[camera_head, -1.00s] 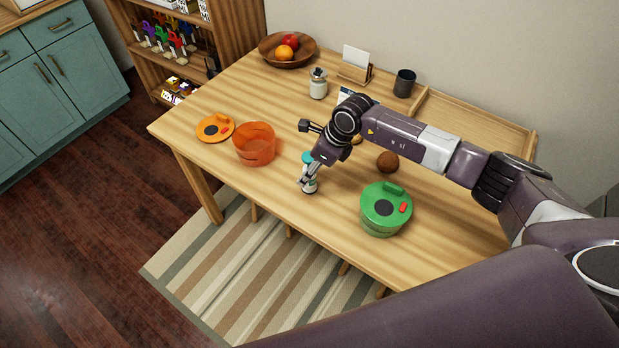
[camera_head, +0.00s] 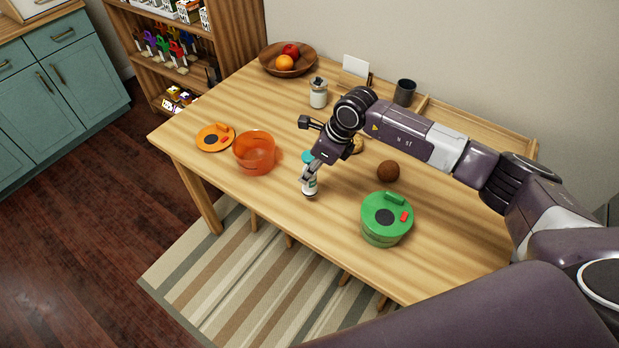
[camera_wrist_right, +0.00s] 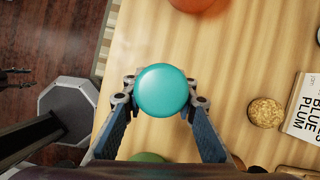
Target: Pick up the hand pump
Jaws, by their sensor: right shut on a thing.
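The hand pump (camera_head: 310,187) is a small white bottle-like thing with a teal top, near the front edge of the wooden table. In the right wrist view its round teal top (camera_wrist_right: 162,91) fills the space between the fingers. My right gripper (camera_head: 307,178) comes down from above and is shut on the hand pump, which is upright. In the right wrist view the fingers (camera_wrist_right: 163,112) lie on either side of it. Its lower body is hidden there. My left gripper is not in view.
An orange container (camera_head: 254,153) stands left of the pump, with an orange lid (camera_head: 214,138) beyond it. A green lidded container (camera_head: 386,221) and a brown ball (camera_head: 388,171) are to the right. A fruit bowl (camera_head: 309,67) and a jar (camera_head: 318,93) stand farther back.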

